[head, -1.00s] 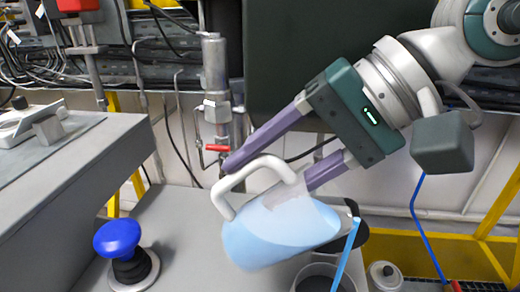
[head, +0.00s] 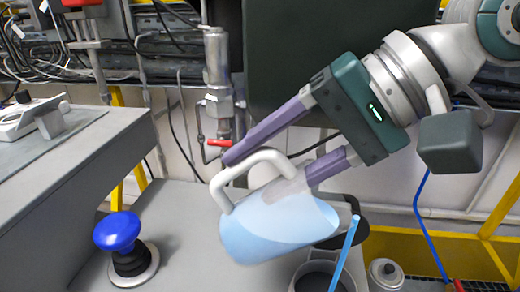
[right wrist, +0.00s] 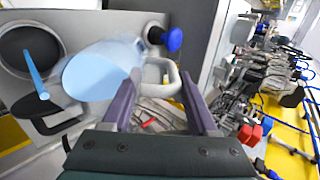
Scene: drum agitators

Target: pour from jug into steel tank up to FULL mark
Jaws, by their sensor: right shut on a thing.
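The translucent jug (head: 272,230) with light blue liquid is tilted on its side, its white handle (head: 250,168) upward and its mouth toward the right. My right gripper (head: 262,178) is shut on the jug by its handle; the jug also shows in the right wrist view (right wrist: 105,68). The steel tank (head: 300,272) is below and right of the jug, its dark opening partly cut off by the frame edge. A thin blue strip (head: 344,252) rises from the tank beside the jug's mouth; I cannot tell whether it is a rod or liquid. The FULL mark and liquid level are not visible.
A blue knob (head: 117,232) on a black base stands at the left. A grey bench (head: 90,150) is beyond it. A valve with a red handle (head: 219,142) hangs on the pipe behind the jug. A small grey canister (head: 385,274) stands right of the tank.

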